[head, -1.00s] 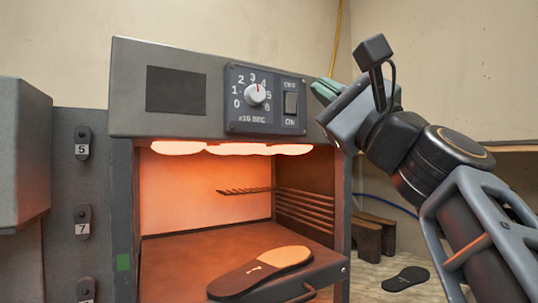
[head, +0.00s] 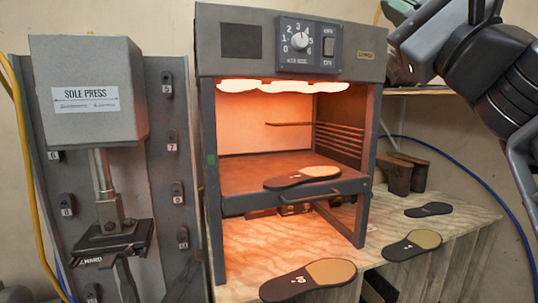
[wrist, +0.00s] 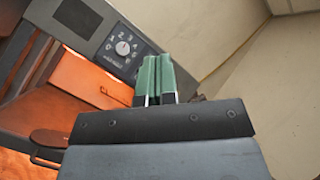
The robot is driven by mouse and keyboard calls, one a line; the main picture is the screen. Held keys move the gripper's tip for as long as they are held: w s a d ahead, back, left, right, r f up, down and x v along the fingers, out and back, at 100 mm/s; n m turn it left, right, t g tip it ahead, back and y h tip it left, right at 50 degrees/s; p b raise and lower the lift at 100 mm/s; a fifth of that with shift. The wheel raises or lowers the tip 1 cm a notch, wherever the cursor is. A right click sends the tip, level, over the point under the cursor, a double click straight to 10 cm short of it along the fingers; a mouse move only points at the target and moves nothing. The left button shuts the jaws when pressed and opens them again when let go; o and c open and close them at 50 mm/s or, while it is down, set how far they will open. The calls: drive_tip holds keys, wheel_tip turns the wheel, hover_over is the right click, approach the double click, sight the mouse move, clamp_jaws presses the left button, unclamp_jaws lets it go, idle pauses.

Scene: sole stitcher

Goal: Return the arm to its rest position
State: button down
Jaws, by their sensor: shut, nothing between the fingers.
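My gripper (wrist: 155,80) shows in the wrist view with its two green fingers together and nothing between them. In the head view my gripper (head: 398,10) is at the top right, cut by the upper edge, up and to the right of the oven (head: 290,45). It is apart from the oven and touches nothing that I can see. My dark arm runs down the right edge of the head view.
The oven glows orange, with a sole (head: 302,178) on its shelf. More soles (head: 308,280) (head: 412,245) (head: 428,210) lie on the wooden bench (head: 460,235). Brown blocks (head: 400,174) stand right of the oven. A sole press (head: 88,90) stands at left.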

drive_tip(key=w+d+f+n+g+h, duration=0.1)
drive_tip(key=w+f+n+g+h, duration=0.2)
drive_tip(key=f, duration=0.7)
drive_tip(key=w+f+n+g+h, duration=0.2)
drive_tip(key=w+f+n+g, duration=0.1)
drive_tip(key=f, duration=0.8)
drive_tip(key=w+d+f+n+g+h, duration=0.1)
drive_tip(key=w+f+n+g+h, duration=0.15)
drive_tip(key=f, duration=0.75)
drive_tip(key=s+f+n+g+h+b, duration=0.1)
drive_tip(key=s+f+n+g, duration=0.2)
drive_tip(key=f, duration=0.6)
drive_tip(key=s+a+f+n+g+h, duration=0.1)
drive_tip(key=s+f+n+g+h, duration=0.1)
drive_tip(key=f, duration=0.8)
drive_tip(key=s+a+f+n+g+h+b, duration=0.1)
drive_tip(key=s+f+n+g, duration=0.3)
drive_tip(key=f, duration=0.6)
drive_tip(key=shift+s+n+h+b, duration=0.35)
drive_tip(key=shift+s+h, duration=0.1)
drive_tip(key=shift+s, duration=0.75)
